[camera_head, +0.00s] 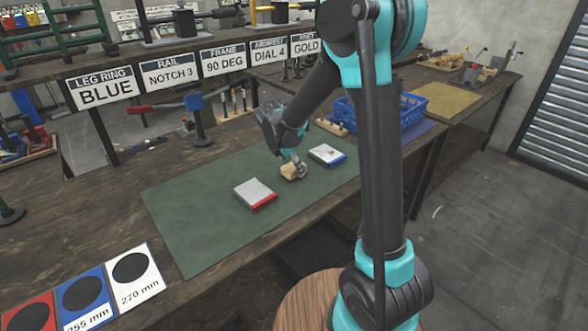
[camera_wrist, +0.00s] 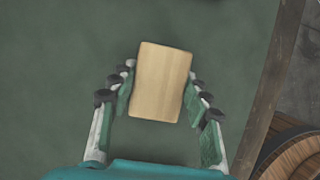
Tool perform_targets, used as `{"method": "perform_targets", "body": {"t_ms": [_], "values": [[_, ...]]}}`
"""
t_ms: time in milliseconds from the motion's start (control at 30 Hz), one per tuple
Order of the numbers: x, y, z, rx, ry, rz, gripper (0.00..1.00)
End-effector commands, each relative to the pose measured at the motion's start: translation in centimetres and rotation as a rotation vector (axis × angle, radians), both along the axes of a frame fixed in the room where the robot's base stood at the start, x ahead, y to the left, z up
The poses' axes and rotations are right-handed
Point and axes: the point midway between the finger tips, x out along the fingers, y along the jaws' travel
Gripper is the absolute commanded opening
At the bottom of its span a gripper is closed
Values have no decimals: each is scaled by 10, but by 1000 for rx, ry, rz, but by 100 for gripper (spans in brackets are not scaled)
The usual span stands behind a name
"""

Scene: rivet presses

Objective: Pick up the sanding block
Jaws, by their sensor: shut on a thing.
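The sanding block is a plain pale wooden block (camera_wrist: 160,95) in the wrist view, lying between my fingers over the green mat. In the head view the same small tan block (camera_head: 290,173) is on the green mat, at my fingertips. My gripper (camera_head: 297,167) reaches down to it from above. In the wrist view my gripper (camera_wrist: 161,78) has a finger on each long side of the block, shut on it. I cannot tell whether the block is clear of the mat.
A red-edged box (camera_head: 255,194) lies left of the block and a blue-edged box (camera_head: 327,155) lies right of it on the green mat (camera_head: 200,220). A blue crate (camera_head: 405,112) stands behind on the right. Size cards (camera_head: 133,280) lie at the front left. The mat's left part is clear.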

Motion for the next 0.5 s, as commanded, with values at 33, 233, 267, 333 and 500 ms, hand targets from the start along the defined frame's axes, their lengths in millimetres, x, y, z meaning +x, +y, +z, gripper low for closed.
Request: {"method": "perform_targets", "body": {"t_ms": [33,233,267,333,500], "values": [[0,0,4,0,0,0,13],[0,0,31,0,0,0,13],[0,0,37,0,0,0,13],[-1,0,56,0,0,0,13],[-1,0,104,0,0,0,13]]}}
